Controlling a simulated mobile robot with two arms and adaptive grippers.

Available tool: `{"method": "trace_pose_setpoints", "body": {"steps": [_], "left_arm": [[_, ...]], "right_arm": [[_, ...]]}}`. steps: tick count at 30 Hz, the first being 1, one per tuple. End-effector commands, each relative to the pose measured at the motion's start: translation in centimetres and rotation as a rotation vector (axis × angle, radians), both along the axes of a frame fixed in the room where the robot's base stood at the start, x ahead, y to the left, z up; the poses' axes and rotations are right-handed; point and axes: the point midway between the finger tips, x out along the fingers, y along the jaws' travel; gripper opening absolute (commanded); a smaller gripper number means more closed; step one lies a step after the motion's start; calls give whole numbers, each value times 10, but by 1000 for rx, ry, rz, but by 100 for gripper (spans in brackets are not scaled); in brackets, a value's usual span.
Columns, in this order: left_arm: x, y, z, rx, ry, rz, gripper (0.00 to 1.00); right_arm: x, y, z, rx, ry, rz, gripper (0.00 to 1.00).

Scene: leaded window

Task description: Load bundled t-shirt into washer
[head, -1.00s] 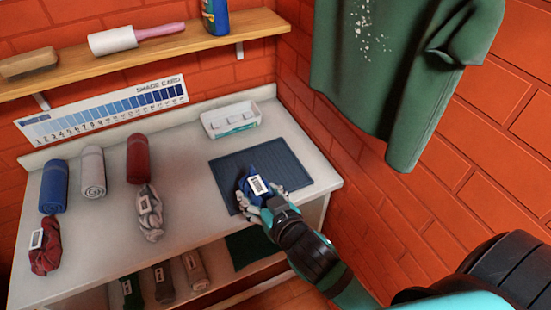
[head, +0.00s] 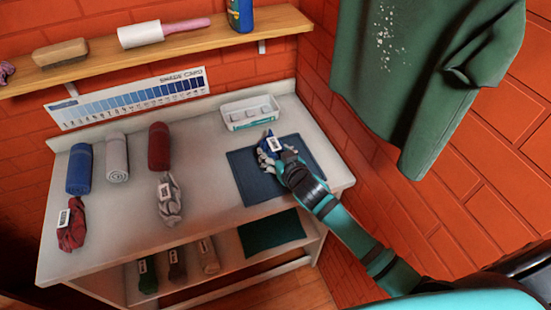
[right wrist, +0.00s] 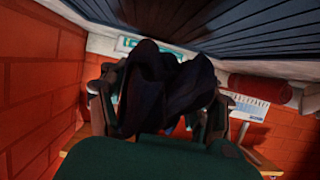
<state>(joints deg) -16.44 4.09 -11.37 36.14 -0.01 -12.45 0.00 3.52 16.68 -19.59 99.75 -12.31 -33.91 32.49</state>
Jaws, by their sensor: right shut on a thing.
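A blue bundled t-shirt with a white barcode tag (head: 270,144) is in my right gripper (head: 273,157), over the back part of the dark blue ribbed mat (head: 255,188). My right gripper is shut on it. In the right wrist view the bundle (right wrist: 160,85) looks dark and fills the space between the fingers, and the ribbed mat (right wrist: 262,28) shows at the top. Whether the bundle touches the mat is unclear, though it seems raised. My left gripper is not in view. No washer shows.
On the white table (head: 215,180) lie rolled cloths, a red bundle (head: 72,228) and a grey bundle (head: 169,200). A white tray (head: 250,112) stands behind the mat. More bundles (head: 177,268) lie on the lower shelf. A green shirt (head: 420,75) hangs at the right by the brick wall.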

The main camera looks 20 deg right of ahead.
Motion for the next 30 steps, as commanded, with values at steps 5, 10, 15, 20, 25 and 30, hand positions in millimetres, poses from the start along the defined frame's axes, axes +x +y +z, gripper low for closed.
{"method": "trace_pose_setpoints", "body": {"steps": [5, 10, 15, 20, 25, 30], "left_arm": [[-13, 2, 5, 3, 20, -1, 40], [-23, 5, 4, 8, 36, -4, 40], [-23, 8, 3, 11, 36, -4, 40], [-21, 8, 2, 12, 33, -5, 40], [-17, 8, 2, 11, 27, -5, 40], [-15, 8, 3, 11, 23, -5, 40]], "right_arm": [[-1, 1, -25, 1, 4, 1, 25], [-1, 1, -30, 0, 1, 2, 25], [-1, 1, -31, 0, 1, 2, 25], [-2, 1, -33, -1, 3, 1, 69], [-2, 1, -33, -1, 3, 1, 87], [-2, 1, -33, -1, 3, 1, 87]]}}
